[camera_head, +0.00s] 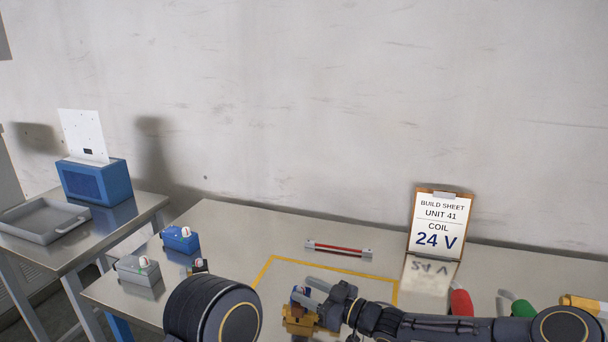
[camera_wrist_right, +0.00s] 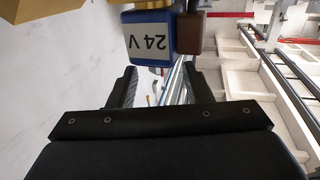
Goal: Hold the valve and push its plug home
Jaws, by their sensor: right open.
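The valve has a brass body (camera_head: 299,321) and stands inside the yellow taped outline at the bottom of the head view. Part of its brass also shows at the top left of the right wrist view (camera_wrist_right: 62,8). Its blue coil (camera_wrist_right: 147,20) carries a "24 V" label, seen upside down. A dark brown block, seemingly the plug (camera_wrist_right: 189,32), sits close beside the coil; I cannot tell whether a gap remains. My right gripper (camera_head: 311,291) is open, its fingers pointing at the coil and block, with nothing visible between them (camera_wrist_right: 160,88). My left gripper is out of view.
A red bar (camera_head: 339,249) lies behind the outline. A blue box (camera_head: 180,239) and grey box (camera_head: 138,269) stand at left. Red (camera_head: 461,303) and green (camera_head: 523,312) items are right, partly behind my arm.

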